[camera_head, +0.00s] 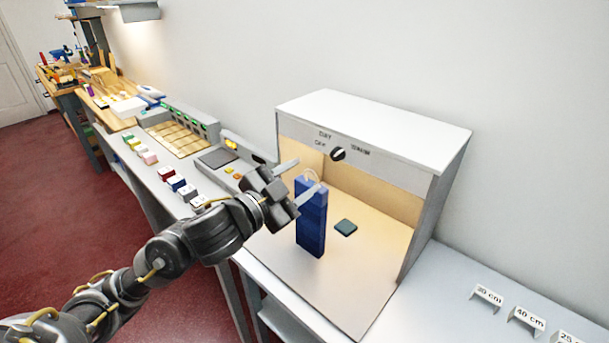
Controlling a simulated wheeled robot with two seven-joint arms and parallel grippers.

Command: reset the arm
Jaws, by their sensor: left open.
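My left arm comes in from the lower left. My left gripper (303,178) is open, with its two fingers spread and pointing to the right, in front of the light box (372,117). A blue upright block or stack (311,222) stands on the light box floor. The lower finger overlaps its top in the picture; I cannot tell whether they touch. Nothing shows clearly held between the fingers. My right gripper does not show.
A small dark green tile (345,228) lies right of the blue stack. A knob (338,154) is on the box front. Small coloured blocks (166,173) line the counter's left edge. Labelled stands (526,319) are at lower right. A wooden bench (112,92) stands far left.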

